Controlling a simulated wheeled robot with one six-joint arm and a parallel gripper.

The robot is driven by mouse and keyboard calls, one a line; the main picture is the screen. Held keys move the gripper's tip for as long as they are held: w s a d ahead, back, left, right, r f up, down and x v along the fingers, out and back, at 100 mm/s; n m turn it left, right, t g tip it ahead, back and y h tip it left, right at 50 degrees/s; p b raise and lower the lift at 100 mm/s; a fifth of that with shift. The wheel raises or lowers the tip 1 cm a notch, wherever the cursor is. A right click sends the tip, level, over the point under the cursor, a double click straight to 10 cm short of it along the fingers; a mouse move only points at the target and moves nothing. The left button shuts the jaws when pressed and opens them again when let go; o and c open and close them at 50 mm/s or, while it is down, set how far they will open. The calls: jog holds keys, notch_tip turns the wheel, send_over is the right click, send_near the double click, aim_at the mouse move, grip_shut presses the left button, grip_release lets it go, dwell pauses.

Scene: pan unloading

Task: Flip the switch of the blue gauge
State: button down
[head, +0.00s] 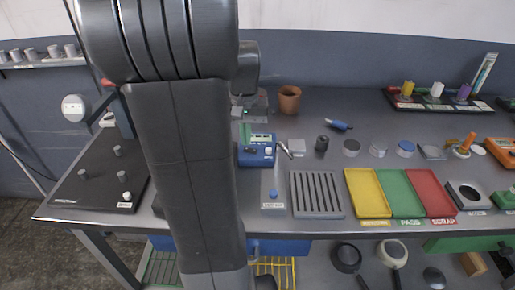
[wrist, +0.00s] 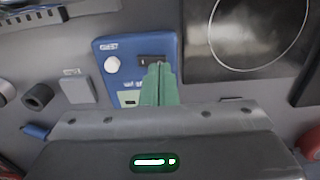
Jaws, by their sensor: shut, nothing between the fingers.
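The blue gauge (head: 257,158) stands on the bench just right of my arm in the head view. In the wrist view the blue gauge (wrist: 112,50) shows a white knob (wrist: 112,65), a small pale display (wrist: 129,99) and a black switch (wrist: 146,61) near one edge. My gripper (wrist: 159,68) has green fingers, closed together and empty. Their tips are at the black switch and overlap part of it; I cannot tell whether they touch. In the head view my gripper (head: 246,133) is partly hidden by my arm, above the gauge's left part.
A silver-grey block (head: 297,147) and a black cylinder (head: 322,143) stand right of the gauge. A slotted rack (head: 317,211) and yellow (head: 368,207), green and red trays lie in front. A dark plate with a ring (wrist: 246,68) lies beside the gauge in the wrist view.

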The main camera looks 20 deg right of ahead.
jog(key=shift+f+b, duration=0.6)
jog(key=shift+f, duration=0.4)
dwell(0.5)
notch_tip(320, 180, up, 7)
jog(key=p, duration=0.6)
jog(key=shift+r+p, duration=0.1)
jog(key=shift+p, duration=0.2)
notch_tip(320, 180, down, 7)
jog(key=b, duration=0.6)
jog(key=shift+b, duration=0.4)
jog(key=shift+r+p, duration=0.1)
jog(key=shift+p, duration=0.2)
